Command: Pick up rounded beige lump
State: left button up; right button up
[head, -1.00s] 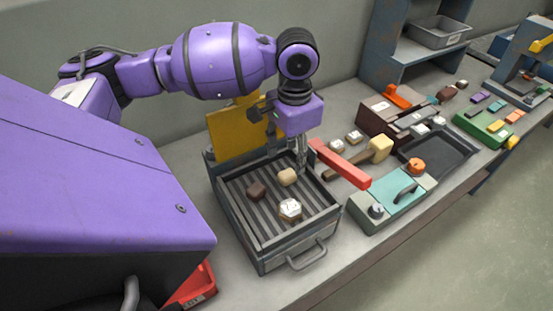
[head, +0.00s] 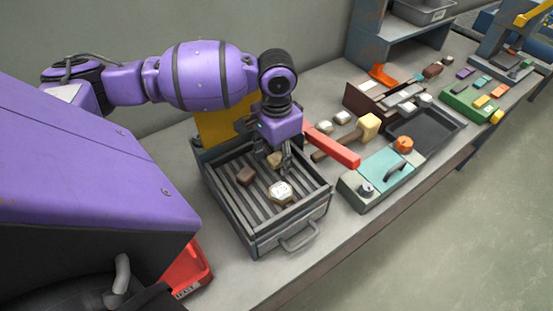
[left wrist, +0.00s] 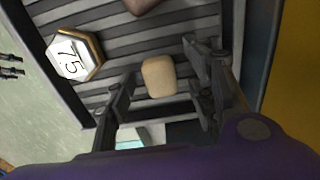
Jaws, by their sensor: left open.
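The rounded beige lump (head: 273,161) lies on the ribbed floor of the grey open drawer-like tray (head: 262,240). In the left wrist view the lump (left wrist: 159,76) shows just beyond the fingertips, roughly midway between them. My left gripper (head: 280,160) is over the tray, pointing down, open and empty, close to the lump; its fingers (left wrist: 160,85) are spread in the left wrist view. In the head view the gripper partly hides the lump. I cannot tell whether a finger touches it. My right gripper is not in view.
A red bar (head: 332,145), a mallet (head: 345,138) and a teal-topped box (head: 388,174) stand right of the tray.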

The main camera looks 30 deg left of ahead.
pick_arm(q)
jog(key=shift+r, duration=0.1)
jog(key=c, duration=1.3)
jog(key=shift+o, duration=0.2)
